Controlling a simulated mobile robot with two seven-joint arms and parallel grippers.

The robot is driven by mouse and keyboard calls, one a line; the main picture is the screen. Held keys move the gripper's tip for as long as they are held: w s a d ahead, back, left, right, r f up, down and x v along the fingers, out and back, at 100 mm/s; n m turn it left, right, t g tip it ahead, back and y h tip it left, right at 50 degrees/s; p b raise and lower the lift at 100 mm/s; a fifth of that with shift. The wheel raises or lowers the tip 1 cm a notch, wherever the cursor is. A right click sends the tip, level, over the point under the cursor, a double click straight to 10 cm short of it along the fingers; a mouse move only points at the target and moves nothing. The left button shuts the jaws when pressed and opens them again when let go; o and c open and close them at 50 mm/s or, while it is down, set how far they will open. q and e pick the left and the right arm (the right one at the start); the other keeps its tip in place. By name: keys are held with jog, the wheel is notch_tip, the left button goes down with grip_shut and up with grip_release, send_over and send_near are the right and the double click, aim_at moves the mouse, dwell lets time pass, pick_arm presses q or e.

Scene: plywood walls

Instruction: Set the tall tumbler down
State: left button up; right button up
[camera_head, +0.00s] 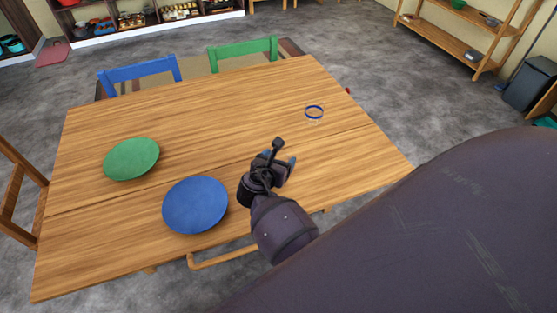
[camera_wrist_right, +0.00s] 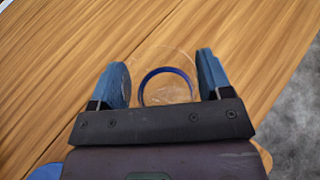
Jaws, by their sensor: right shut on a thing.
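The tall tumbler (camera_wrist_right: 165,88), clear with a blue rim, is between the two blue fingers of my right gripper (camera_wrist_right: 165,82) in the wrist view. The gripper is shut on it. In the head view my right gripper (camera_head: 279,160) is over the near right part of the wooden table (camera_head: 225,115), and I cannot make out the held tumbler there. Whether its base touches the table cannot be told. My left gripper is not in view.
A blue plate (camera_head: 195,205) lies left of my right gripper, and a green plate (camera_head: 132,159) farther left. The table's middle is clear. Blue (camera_head: 140,73) and green (camera_head: 243,50) chairs stand behind.

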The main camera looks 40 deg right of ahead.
jog(key=shift+f, duration=0.1)
jog(key=o, duration=1.2)
jog(key=shift+c, duration=0.2)
